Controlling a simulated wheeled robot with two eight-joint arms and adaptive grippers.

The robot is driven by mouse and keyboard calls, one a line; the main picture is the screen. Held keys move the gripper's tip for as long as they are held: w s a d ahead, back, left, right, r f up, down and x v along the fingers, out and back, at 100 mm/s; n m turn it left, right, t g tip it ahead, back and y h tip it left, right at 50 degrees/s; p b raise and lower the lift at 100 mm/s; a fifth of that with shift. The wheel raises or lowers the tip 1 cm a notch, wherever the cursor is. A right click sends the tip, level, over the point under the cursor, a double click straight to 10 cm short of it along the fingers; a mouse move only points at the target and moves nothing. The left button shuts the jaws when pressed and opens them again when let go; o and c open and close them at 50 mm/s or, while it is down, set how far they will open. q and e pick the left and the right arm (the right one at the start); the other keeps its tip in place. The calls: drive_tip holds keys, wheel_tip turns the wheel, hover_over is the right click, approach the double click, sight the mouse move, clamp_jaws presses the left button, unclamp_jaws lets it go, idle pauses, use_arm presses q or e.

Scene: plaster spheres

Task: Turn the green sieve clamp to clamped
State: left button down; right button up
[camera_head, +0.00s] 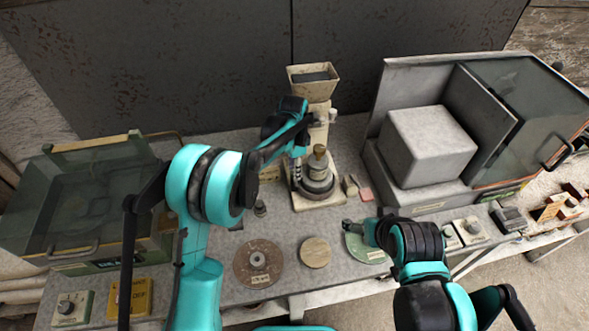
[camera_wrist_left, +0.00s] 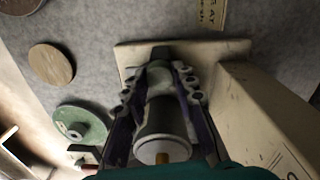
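A green round disc (camera_head: 355,247), the only green round piece I make out, lies on the grey bench; it also shows in the left wrist view (camera_wrist_left: 88,121) with a small pale part on it. I cannot read a clamp position. My right gripper (camera_head: 362,228) is over the disc's far edge and partly covers it; whether its fingers are open is unclear. My left gripper (camera_head: 296,168) points down beside the beige stand. In the left wrist view its fingers (camera_wrist_left: 160,100) are apart, one on each side of a grey cylinder (camera_wrist_left: 162,130); contact is unclear.
The beige stand with a hopper (camera_head: 314,90) rises mid-bench. A brown disc (camera_head: 258,262) and a wooden disc (camera_head: 315,252) lie in front. A lidded glass box (camera_head: 70,205) is at left; a cabinet with a grey block (camera_head: 430,145) is at right. Small dial boxes line the front edge.

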use_arm(q)
drive_tip(key=shift+n, duration=0.5)
drive_tip(key=n, duration=0.3)
drive_tip(key=shift+n+b, duration=0.3)
drive_tip(key=shift+n, duration=0.1)
drive_tip(key=n, duration=0.4)
drive_tip(key=shift+n, duration=0.3)
drive_tip(key=n, duration=0.4)
drive_tip(key=shift+a+b, duration=0.1)
drive_tip(key=shift+b, duration=0.2)
drive_tip(key=shift+n+t, duration=0.3)
drive_tip(key=shift+n, duration=1.9)
drive_tip(key=c, duration=1.2)
unclamp_jaws()
